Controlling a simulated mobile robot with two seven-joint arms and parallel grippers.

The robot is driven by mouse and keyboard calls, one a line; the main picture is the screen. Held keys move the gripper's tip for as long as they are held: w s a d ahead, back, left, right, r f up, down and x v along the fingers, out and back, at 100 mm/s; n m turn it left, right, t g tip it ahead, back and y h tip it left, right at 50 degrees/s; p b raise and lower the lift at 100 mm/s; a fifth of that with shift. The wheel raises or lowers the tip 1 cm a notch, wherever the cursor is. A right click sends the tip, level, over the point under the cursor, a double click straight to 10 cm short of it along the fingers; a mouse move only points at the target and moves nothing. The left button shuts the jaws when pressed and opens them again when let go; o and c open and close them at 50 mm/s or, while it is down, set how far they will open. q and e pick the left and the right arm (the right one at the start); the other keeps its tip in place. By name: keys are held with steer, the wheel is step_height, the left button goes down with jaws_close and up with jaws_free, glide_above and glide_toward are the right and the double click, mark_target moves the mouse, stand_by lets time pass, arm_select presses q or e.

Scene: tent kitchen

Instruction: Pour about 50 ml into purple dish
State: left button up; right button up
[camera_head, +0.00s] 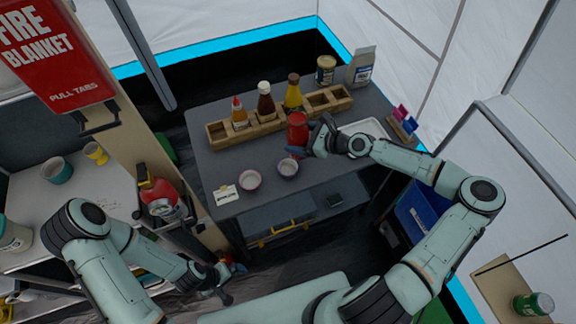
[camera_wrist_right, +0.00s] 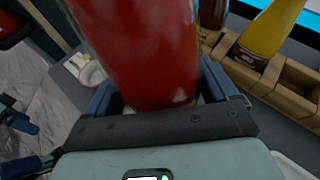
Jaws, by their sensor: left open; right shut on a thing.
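My right gripper (camera_head: 312,143) is shut on a red bottle (camera_head: 297,130) and holds it upright, or nearly so, above the grey table. The bottle also fills the upper middle of the right wrist view (camera_wrist_right: 140,45). Two small bowls stand on the table below and left of it: a right one with a purplish rim (camera_head: 288,168) and a left one with a pinkish rim (camera_head: 249,180). Which is the purple dish is hard to tell at this size. My left gripper (camera_head: 226,284) is open and low, in front of the table, away from the bowls.
A wooden rack (camera_head: 267,130) with several sauce bottles stands behind the bowls. A tin (camera_head: 326,69) and a grey bag (camera_head: 361,67) stand at the back.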

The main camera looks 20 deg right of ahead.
steer(key=shift+w+d, duration=0.2)
steer(key=f, duration=0.1)
steer(key=w+d+f+n+h, duration=0.1)
steer(key=shift+d+f+n, duration=0.15)
steer(key=shift+f+n, duration=0.15)
steer(key=shift+f, duration=0.05)
steer(key=shift+w+d+f+t+h, duration=0.15)
steer(key=shift+d+f+t+h, duration=0.05)
steer(key=shift+t+h, duration=0.1)
steer(key=shift+w+d+r+n, duration=0.15)
steer(key=shift+d+n, duration=0.05)
steer(key=shift+n, duration=0.2)
steer(key=shift+w+d+n+t+h, duration=0.2)
steer(key=shift+d+n+t+h, duration=0.1)
steer(key=shift+n, duration=0.1)
steer(key=shift+w+d+f+n+h, duration=0.1)
steer(key=shift+d+f+n+h, duration=0.1)
steer(key=shift+f+n+h, duration=0.15)
steer(key=shift+w+d+n+t+h, duration=0.35)
steer(key=shift+d+n+t+h, duration=0.15)
steer(key=shift+d, duration=0.1)
